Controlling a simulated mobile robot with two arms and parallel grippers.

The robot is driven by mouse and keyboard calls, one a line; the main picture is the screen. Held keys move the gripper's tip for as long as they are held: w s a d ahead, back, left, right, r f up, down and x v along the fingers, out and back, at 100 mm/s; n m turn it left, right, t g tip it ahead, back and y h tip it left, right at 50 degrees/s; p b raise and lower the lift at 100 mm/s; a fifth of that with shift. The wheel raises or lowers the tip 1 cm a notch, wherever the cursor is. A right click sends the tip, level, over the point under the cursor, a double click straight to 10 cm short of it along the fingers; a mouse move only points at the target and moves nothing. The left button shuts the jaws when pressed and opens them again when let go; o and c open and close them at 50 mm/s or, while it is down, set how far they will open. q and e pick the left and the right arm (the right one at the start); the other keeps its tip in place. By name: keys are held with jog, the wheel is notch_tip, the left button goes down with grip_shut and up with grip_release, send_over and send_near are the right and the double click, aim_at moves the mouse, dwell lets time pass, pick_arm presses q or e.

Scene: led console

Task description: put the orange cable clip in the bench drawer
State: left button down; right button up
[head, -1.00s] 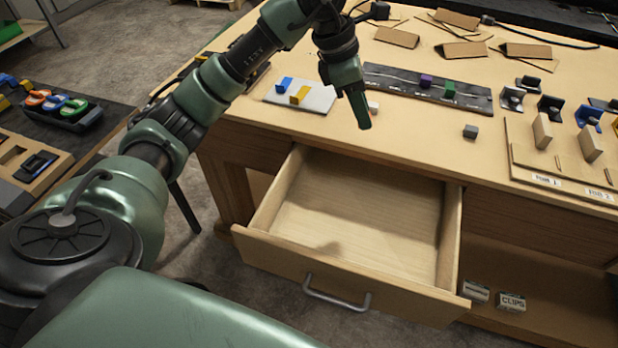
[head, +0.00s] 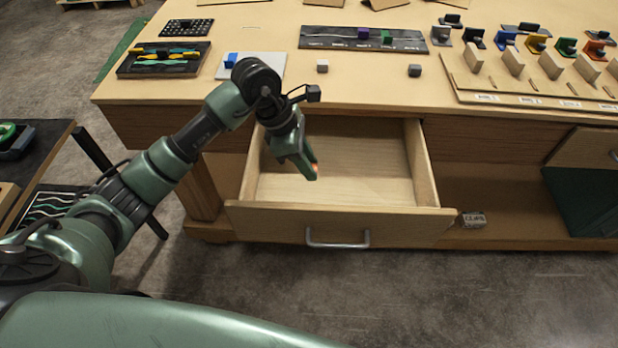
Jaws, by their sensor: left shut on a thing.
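The bench drawer (head: 345,225) is pulled open below the bench top, and its visible floor is bare. My left gripper (head: 311,172) points down over the drawer's opening, left of its middle. It is shut on the orange cable clip (head: 314,166), of which only a small orange bit shows between the fingers. The fingers hide the rest of the clip. I cannot tell how far it is above the drawer floor. My right gripper is not in view.
The bench top (head: 370,88) carries a white board (head: 268,65), a dark strip with coloured blocks (head: 330,38), two small grey cubes and a row of coloured holders at the right. The drawer's front panel and handle (head: 337,243) stick out toward me.

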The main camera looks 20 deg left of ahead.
aim_at(315, 190)
pick_arm(q)
notch_tip(315, 190, down, 3)
jog(key=shift+r, duration=0.2)
notch_tip(315, 190, down, 3)
jog(key=shift+f+p, duration=0.2)
jog(key=shift+p, duration=0.1)
jog(key=shift+f, duration=0.35)
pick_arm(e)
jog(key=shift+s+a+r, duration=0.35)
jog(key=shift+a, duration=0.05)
pick_arm(q)
jog(key=shift+f, duration=0.15)
jog(key=c, duration=1.1)
grip_release()
jog(key=shift+c, duration=0.2)
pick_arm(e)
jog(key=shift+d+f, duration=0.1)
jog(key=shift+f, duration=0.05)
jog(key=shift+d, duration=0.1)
